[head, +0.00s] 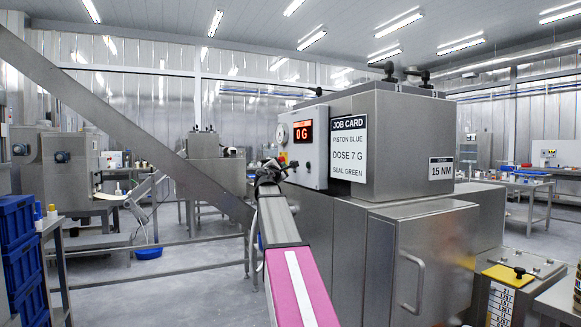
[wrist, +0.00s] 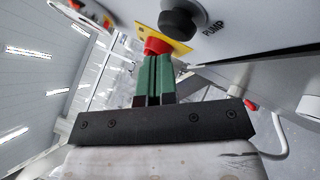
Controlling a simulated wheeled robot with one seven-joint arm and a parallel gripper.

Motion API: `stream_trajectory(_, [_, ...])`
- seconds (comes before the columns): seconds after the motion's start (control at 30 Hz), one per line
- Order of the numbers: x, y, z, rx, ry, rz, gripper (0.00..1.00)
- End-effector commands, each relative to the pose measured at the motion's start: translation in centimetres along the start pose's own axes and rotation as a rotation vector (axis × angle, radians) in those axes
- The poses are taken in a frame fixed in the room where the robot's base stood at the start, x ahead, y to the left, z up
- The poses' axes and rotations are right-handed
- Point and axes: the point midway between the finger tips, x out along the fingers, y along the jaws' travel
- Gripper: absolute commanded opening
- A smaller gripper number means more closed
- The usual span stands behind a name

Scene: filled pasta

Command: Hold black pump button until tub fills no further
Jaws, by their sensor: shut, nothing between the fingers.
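The black pump button (wrist: 181,22) is a round knob on the grey panel at the top of the wrist view, beside the word PUMP. My gripper (wrist: 157,58) is shut and empty, its green fingers together. Its tips are below and left of the black button, apart from it in the picture, and overlap a red button (wrist: 158,45) on a yellow plate. I cannot tell whether they touch the red one. In the head view my gripper (head: 268,172) is at the left of the control box (head: 310,168), whose red display (head: 303,131) reads 0 G. I cannot make out the tub.
A job card (head: 348,148) on the steel machine (head: 400,150) reads piston blue, dose 7 g, seal green. A 15 NM label (head: 441,168) is at its right. Blue crates (head: 20,255) stand at left. A yellow-topped unit (head: 508,275) with a black knob stands at right.

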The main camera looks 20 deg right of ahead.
Motion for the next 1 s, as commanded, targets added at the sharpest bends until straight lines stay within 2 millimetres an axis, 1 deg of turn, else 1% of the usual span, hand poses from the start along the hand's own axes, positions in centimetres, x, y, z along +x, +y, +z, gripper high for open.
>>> stream_trajectory(0.53, [0.00,-0.01,0.00,0.000,0.000,0.000,0.00])
stream_trajectory(1.0, [0.59,-0.41,0.43,0.000,0.000,0.000,0.00])
